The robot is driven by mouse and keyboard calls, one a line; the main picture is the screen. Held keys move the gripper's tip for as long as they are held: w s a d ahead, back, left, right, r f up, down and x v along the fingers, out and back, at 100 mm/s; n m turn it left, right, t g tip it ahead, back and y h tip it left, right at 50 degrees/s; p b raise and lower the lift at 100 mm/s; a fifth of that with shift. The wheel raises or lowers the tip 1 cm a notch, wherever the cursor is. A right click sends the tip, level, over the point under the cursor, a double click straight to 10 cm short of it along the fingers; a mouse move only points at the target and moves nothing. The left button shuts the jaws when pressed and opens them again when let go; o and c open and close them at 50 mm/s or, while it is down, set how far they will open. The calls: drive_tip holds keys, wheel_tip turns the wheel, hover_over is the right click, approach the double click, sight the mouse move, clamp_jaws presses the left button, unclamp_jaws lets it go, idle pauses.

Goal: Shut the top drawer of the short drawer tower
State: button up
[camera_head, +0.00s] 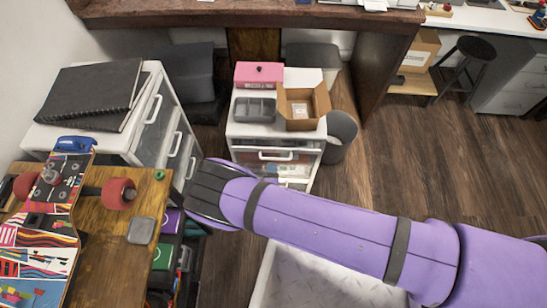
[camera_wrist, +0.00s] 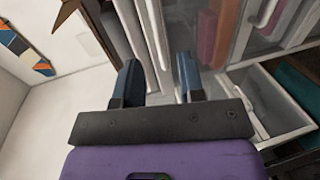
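Two white drawer towers show in the head view. One (camera_head: 178,112) at left carries black binders and has several handled, clear-fronted drawers. The other (camera_head: 233,128) in the middle carries boxes. Contact is unclear. An open drawer (camera_wrist: 262,100) shows at right there.
A wooden workbench (camera_head: 110,240) with a skateboard (camera_head: 65,185) stands at front left. A grey bin (camera_head: 343,135) is beside the middle tower. A pink box (camera_head: 258,76) and a cardboard box (camera_head: 303,108) sit on that tower. The floor at right is open.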

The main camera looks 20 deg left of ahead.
sight(272, 158)
drive_tip(key=x, duration=0.6)
drive_tip(key=shift+w+a+f, duration=0.1)
drive_tip(key=shift+w, duration=0.1)
clamp_jaws()
